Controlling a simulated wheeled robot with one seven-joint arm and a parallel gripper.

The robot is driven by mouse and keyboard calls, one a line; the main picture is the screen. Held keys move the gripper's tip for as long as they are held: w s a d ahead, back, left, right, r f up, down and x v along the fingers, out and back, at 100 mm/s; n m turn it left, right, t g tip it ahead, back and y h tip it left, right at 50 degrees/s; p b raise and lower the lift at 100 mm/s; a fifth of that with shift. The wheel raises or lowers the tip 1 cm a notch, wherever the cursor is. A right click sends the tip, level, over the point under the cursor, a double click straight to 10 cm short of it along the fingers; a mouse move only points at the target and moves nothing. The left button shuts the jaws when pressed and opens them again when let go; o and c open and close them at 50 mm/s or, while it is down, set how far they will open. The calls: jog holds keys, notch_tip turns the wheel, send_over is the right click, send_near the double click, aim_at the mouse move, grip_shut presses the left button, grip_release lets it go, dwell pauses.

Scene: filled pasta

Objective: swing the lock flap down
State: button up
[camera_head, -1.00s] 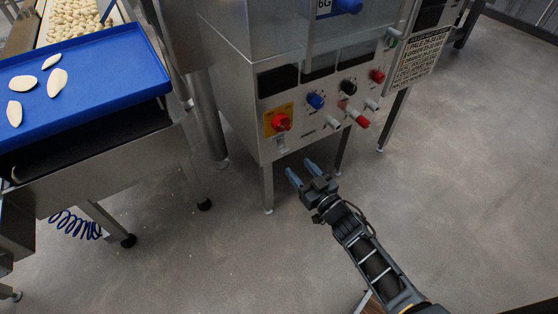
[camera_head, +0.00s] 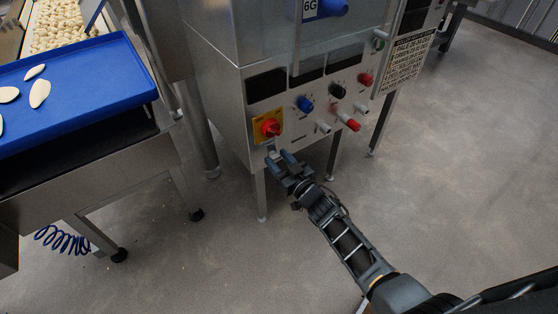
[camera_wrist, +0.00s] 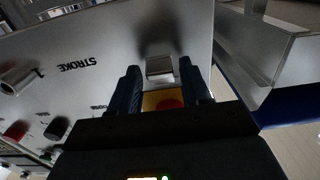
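The lock flap (camera_wrist: 160,68) is a small silver metal piece on the steel cabinet front, beside the yellow plate (camera_head: 258,129) with its red knob (camera_head: 270,127). In the head view it sits just below that plate, largely hidden by my fingertips. My gripper (camera_head: 279,154) is open at the cabinet front, below the red knob. In the wrist view the flap shows between my two spread fingers, and the red knob (camera_wrist: 170,103) is partly hidden behind the gripper body. I cannot tell whether the fingers touch the flap, or its exact angle.
Blue (camera_head: 305,104), black (camera_head: 338,90) and red (camera_head: 366,79) knobs and protruding switches (camera_head: 347,121) lie right of the plate. A blue tray (camera_head: 75,112) with pale pieces stands on a table at left. The floor (camera_head: 440,200) in front of the cabinet is clear.

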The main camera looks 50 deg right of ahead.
jog(key=c, duration=0.8)
jog(key=f+t+b, duration=0.1)
jog(key=b, duration=0.3)
jog(key=w+t+b, duration=0.1)
jog(key=b, duration=0.4)
jog(key=shift+d+f+h, duration=0.1)
jog(key=shift+f+h, duration=0.2)
jog(key=shift+f, duration=0.05)
jog(key=shift+w+t+b, duration=0.1)
jog(key=shift+t+b, duration=0.4)
jog(key=shift+b, duration=0.5)
jog(key=shift+r+b, duration=0.15)
jog(key=shift+b, duration=0.15)
jog(key=shift+r, duration=0.1)
jog(key=o, duration=1)
jog(key=shift+d, duration=0.1)
jog(key=shift+o, duration=0.2)
